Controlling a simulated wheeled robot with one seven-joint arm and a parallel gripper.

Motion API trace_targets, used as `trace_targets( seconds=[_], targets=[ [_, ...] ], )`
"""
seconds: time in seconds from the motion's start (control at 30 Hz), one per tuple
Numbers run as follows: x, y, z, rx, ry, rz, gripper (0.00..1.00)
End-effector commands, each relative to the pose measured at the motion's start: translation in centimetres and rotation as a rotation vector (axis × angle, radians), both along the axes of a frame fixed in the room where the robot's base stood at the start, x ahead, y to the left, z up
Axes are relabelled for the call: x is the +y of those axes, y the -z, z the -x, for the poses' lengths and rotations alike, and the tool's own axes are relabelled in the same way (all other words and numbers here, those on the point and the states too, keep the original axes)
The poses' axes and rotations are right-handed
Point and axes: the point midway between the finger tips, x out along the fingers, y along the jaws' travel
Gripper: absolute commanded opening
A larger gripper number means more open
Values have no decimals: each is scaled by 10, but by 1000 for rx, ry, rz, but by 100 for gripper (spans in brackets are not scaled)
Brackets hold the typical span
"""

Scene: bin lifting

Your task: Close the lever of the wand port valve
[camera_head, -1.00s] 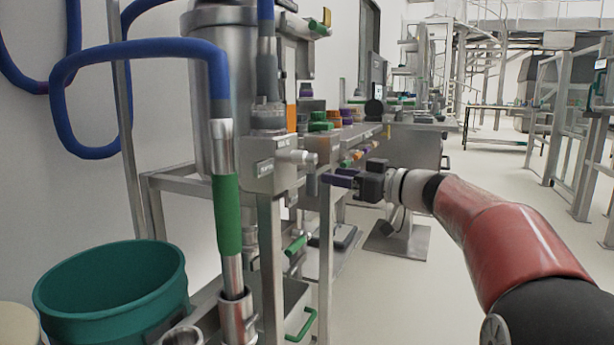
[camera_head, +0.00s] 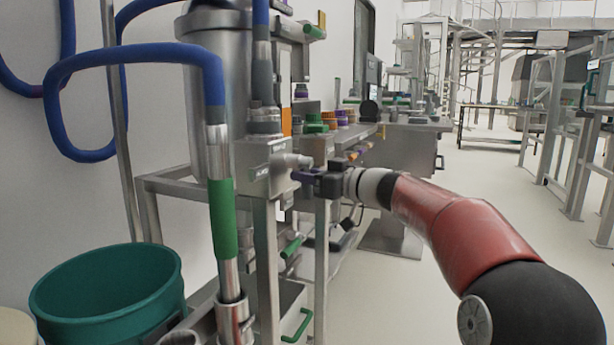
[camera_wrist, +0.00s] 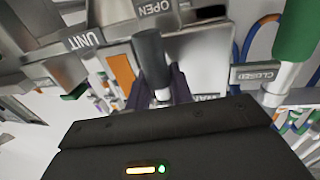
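The wand port valve is a steel block (camera_head: 266,168) on the frame in the head view. A short metal lever (camera_head: 297,160) sticks out from its right side. In the wrist view the lever's dark grey cylindrical handle (camera_wrist: 152,58) stands between my purple fingers, below the OPEN label (camera_wrist: 155,9). The CLOSED label (camera_wrist: 257,74) is to the right. My gripper (camera_head: 303,177) is at the valve's right side; it also shows in the wrist view (camera_wrist: 158,90). The fingers are apart, one on each side of the handle. I cannot tell whether they touch it.
The wand with a green grip (camera_head: 223,218) and blue hose (camera_head: 135,50) stands left of the valve. A teal bin (camera_head: 105,295) is at lower left. Steel posts and a bench with colored caps (camera_head: 318,123) are behind.

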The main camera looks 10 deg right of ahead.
Motion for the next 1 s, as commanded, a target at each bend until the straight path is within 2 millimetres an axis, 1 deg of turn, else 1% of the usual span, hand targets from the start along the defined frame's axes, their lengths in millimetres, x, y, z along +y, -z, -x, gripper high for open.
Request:
trace_targets(
  seconds=[0.03, 0.13, 0.47, 0.63, 0.87, 1.0],
  targets=[
    [0, 0, 0, 0, 0, 0, 13],
    [0, 0, 0, 0, 0, 0, 0],
    [0, 0, 0, 8, 0, -5, 0],
    [1, 1, 2, 47, 0, -33, 0],
    [4, 0, 6, 167, 0, -119, 0],
    [6, -1, 8, 271, 1, -194, 0]
  ],
)
